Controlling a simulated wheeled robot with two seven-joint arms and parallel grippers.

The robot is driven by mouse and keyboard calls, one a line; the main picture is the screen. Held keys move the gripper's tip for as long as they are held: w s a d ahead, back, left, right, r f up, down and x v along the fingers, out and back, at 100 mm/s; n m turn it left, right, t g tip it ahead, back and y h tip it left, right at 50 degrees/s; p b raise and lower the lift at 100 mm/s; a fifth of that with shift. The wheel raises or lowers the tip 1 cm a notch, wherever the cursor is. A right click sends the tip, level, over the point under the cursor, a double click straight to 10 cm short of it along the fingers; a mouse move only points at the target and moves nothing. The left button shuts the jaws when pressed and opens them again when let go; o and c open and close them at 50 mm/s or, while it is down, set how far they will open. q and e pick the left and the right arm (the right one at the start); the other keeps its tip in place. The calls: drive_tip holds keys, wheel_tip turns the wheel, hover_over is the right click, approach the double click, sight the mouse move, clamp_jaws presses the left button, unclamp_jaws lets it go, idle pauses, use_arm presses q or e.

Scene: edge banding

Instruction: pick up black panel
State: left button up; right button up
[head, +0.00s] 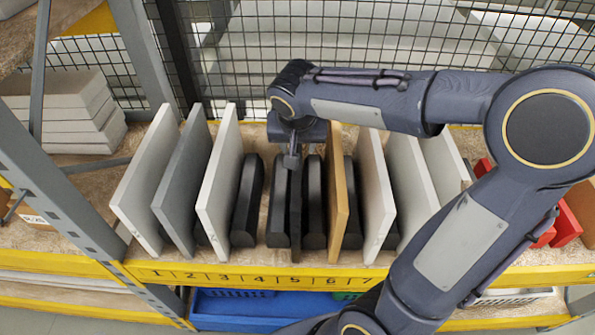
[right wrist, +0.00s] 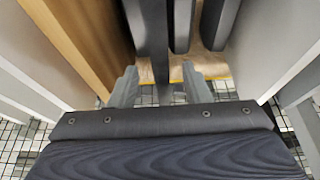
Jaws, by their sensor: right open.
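The black panel (head: 296,220) is a thin dark upright board standing on the shelf between rounded black blocks, near mark 5. It also shows in the right wrist view (right wrist: 150,38), running down toward the space between my fingers. My right gripper (head: 292,162) is over the top of the panel, pointing down. In the right wrist view its two grey fingers (right wrist: 160,88) are apart, one on each side of the panel's line. I cannot tell how deep they reach around it. My left gripper is out of view.
A wood-coloured panel (head: 337,195) stands close to the right. White (head: 219,180) and grey panels (head: 183,180) stand at the left, more pale panels (head: 375,195) at the right. Rounded black blocks (head: 247,205) separate them. A wire mesh (head: 350,40) closes the back.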

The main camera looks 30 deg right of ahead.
drive_tip(key=shift+x, duration=0.8)
drive_tip(key=p+x, duration=0.1)
drive_tip(key=x, duration=0.4)
drive_tip(key=shift+w+f, duration=0.15)
drive_tip(key=shift+f, duration=0.1)
clamp_jaws()
drive_tip(key=shift+r, duration=0.15)
idle(0.4)
